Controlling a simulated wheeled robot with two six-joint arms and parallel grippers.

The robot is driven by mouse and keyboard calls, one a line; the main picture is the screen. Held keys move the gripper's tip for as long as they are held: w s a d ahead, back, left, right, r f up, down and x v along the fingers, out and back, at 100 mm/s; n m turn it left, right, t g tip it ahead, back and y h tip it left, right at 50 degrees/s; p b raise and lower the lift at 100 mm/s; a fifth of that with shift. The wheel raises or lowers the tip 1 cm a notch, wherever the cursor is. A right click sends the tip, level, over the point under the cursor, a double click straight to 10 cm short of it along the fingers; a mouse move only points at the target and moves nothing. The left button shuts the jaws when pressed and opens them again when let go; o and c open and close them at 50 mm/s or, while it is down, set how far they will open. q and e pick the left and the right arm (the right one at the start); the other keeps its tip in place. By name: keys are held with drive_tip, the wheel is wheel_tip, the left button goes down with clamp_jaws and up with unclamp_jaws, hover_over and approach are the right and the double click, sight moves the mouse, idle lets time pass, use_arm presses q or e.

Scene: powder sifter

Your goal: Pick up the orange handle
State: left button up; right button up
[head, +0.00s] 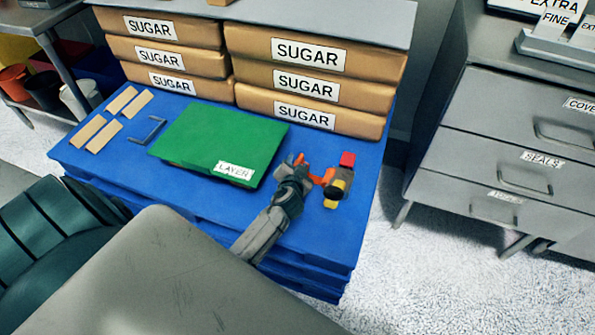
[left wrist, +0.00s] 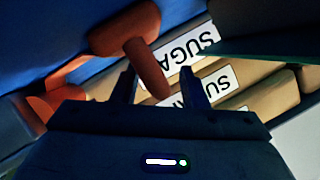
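An orange T-shaped handle shows in the left wrist view (left wrist: 126,27), its stem pointing down between the two fingers of my left gripper (left wrist: 160,80). The fingers are apart, with a visible gap beside the stem; I cannot tell whether either one touches it. In the head view my left gripper (head: 298,168) is over the right part of the blue platform, and orange parts (head: 327,178) show beside its fingers. The gripper hides some of the handle there. My right gripper is not in view.
A red block (head: 347,159) and a yellow and black piece (head: 336,189) lie right of the gripper. A green board labelled LAYER (head: 210,140) lies left of it on the blue platform (head: 290,270). Stacked SUGAR bags (head: 255,75) stand behind. Wooden strips (head: 103,137) lie far left.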

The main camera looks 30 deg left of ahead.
use_arm(q)
clamp_jaws()
drive_tip(key=shift+r, duration=0.1)
